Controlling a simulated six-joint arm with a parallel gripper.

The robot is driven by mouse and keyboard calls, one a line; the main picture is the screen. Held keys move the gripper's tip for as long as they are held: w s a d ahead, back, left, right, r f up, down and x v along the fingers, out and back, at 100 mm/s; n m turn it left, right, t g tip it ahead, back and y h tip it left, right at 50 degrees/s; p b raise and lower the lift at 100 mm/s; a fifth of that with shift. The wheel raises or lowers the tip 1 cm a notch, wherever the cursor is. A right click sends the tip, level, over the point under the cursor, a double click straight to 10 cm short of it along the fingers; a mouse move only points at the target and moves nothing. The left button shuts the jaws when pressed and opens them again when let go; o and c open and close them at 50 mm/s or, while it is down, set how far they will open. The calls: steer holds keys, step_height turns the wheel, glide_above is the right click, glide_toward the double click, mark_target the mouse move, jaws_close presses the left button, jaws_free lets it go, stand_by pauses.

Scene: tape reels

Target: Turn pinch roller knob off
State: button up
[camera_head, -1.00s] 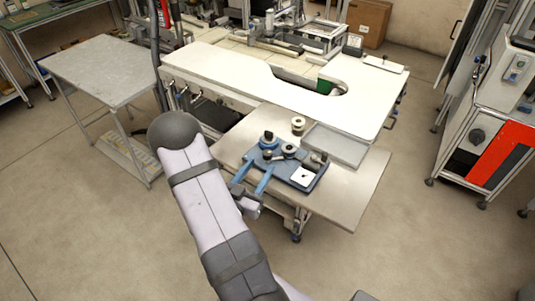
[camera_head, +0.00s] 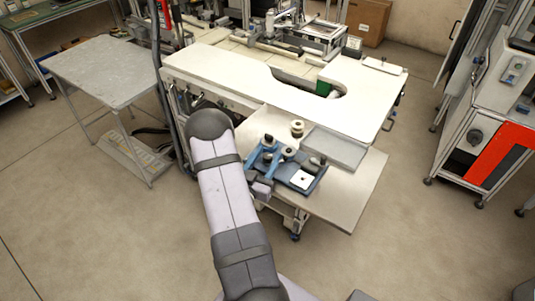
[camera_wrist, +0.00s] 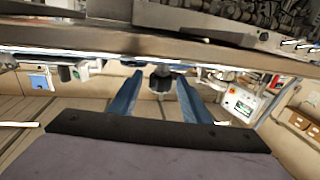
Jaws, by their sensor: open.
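A small blue tape-reel device (camera_head: 311,166) with dark round knobs and a white square plate sits on the low table. My gripper (camera_head: 270,151) is open at the left side of this device, its two blue fingers pointing toward the knobs. In the wrist view the blue fingers of my gripper (camera_wrist: 160,73) are spread apart, and a dark round knob (camera_wrist: 161,83) shows in the gap between them. I cannot tell whether the fingers touch it, nor its turned position. Which knob is the pinch roller knob is not clear.
A pale reel (camera_head: 297,128) stands behind the device, and a grey tray (camera_head: 335,148) lies to its right. The low table (camera_head: 345,203) has bare room at front right. A raised white worktop (camera_head: 235,75) stands behind.

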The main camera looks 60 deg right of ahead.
steer(key=shift+d, duration=0.25)
steer(key=c, duration=1.1)
steer(key=shift+o, duration=0.2)
